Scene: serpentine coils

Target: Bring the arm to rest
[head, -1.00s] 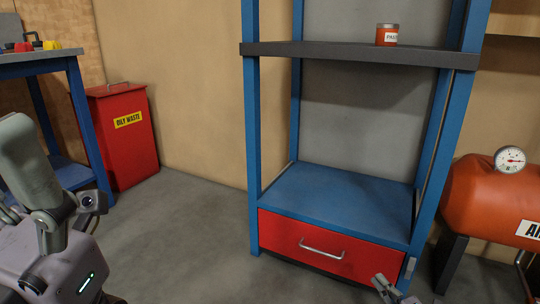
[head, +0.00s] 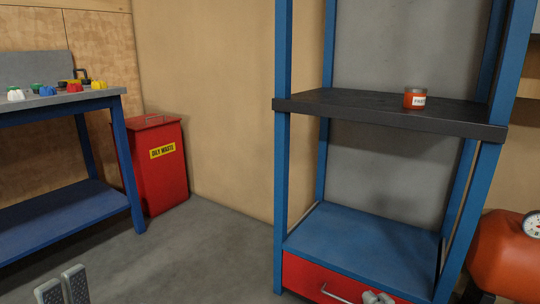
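My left gripper (head: 62,288) shows at the bottom left edge. Its two grey fingertips point up and stand close side by side, with nothing seen between them. The rest of the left arm is out of the picture. Only a small tip of my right gripper (head: 376,298) shows at the bottom edge, in front of the red drawer (head: 310,280) of the blue rack. Its fingers are mostly cut off, so I cannot tell how they stand.
A blue rack with a dark shelf (head: 350,112) holds a red paste jar (head: 415,98). A red oily-waste bin (head: 155,175) stands beside a blue workbench (head: 60,98) bearing several coloured knobs. An orange tank (head: 500,250) is at right. Floor between bench and rack is clear.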

